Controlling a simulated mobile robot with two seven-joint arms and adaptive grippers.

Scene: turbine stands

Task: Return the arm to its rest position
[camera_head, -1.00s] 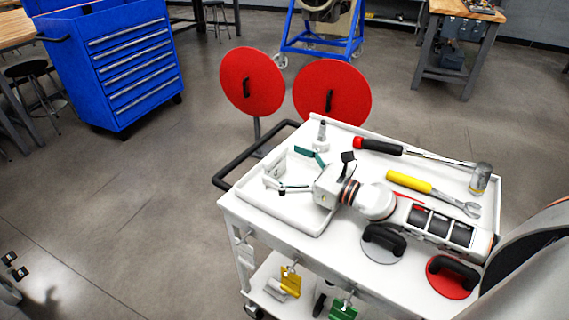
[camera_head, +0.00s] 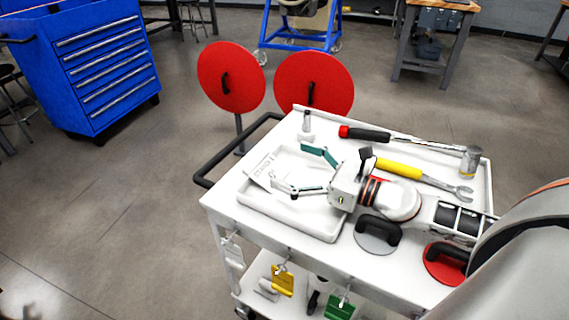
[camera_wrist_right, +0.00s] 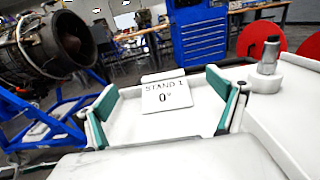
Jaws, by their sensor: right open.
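My right gripper (camera_head: 303,173) is open with its teal-padded fingers spread, and nothing is between them. It is over the white tray (camera_head: 290,222) on the cart, and its fingers point left. In the right wrist view the open fingers (camera_wrist_right: 164,112) frame a white card (camera_wrist_right: 167,95) reading "STAND 1 0°". The card also shows in the head view (camera_head: 262,170), at the tray's left side. My right arm comes in from the lower right, across the cart. My left gripper does not show.
A blue tool chest (camera_head: 105,70) is at left. Floor left of the cart is clear.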

